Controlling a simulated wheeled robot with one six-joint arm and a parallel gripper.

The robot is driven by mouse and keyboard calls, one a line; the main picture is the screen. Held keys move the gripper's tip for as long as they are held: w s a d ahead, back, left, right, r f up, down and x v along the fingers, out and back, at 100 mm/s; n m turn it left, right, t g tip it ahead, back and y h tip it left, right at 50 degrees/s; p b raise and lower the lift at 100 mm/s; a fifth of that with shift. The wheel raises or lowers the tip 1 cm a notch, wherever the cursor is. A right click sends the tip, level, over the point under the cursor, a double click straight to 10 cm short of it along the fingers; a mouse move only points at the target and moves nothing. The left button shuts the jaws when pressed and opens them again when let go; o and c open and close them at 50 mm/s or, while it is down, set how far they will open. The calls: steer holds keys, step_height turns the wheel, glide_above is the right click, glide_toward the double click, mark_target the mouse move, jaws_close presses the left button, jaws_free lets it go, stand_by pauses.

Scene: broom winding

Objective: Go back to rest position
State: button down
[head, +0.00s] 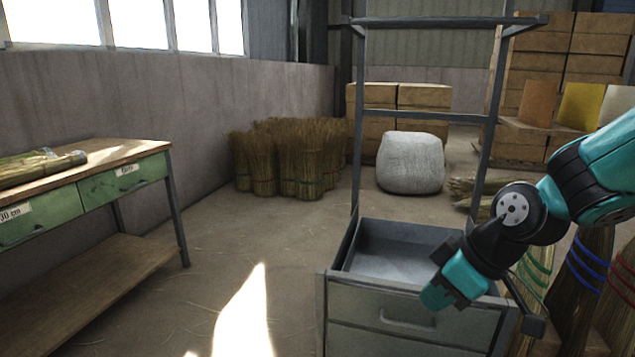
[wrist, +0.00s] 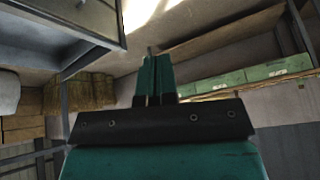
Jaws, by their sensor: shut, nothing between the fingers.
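My gripper (head: 453,286) is teal and black and hangs at the right of the head view, in front of the grey metal drawer cabinet (head: 385,303). Its fingers point down and to the left. In the wrist view my gripper (wrist: 154,78) shows its two teal fingers pressed together, with nothing between them. The cabinet's open top tray (head: 395,250) looks empty; its right part is partly hidden behind my arm.
A wooden workbench (head: 110,157) with green drawers stands at the left, with a straw bundle (head: 40,166) on top. Brooms (head: 575,290) with coloured bindings stand at the right. Straw sheaves (head: 290,160) and a white bale (head: 410,163) are behind. The floor between bench and cabinet is clear.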

steer(key=s+a+r+m+g, duration=0.1)
steer(key=s+a+r, duration=0.15)
steer(key=s, duration=0.65)
steer(key=s+a+r+m+g, duration=0.15)
steer(key=s+r, duration=0.25)
steer(key=s, duration=0.4)
step_height(320, 180, up, 20)
steer(key=p, duration=2)
steer(key=shift+s+d+f+h, duration=0.15)
steer(key=shift+s+d+h, duration=0.2)
steer(key=shift+d+h, duration=0.1)
steer(key=shift+g, duration=0.25)
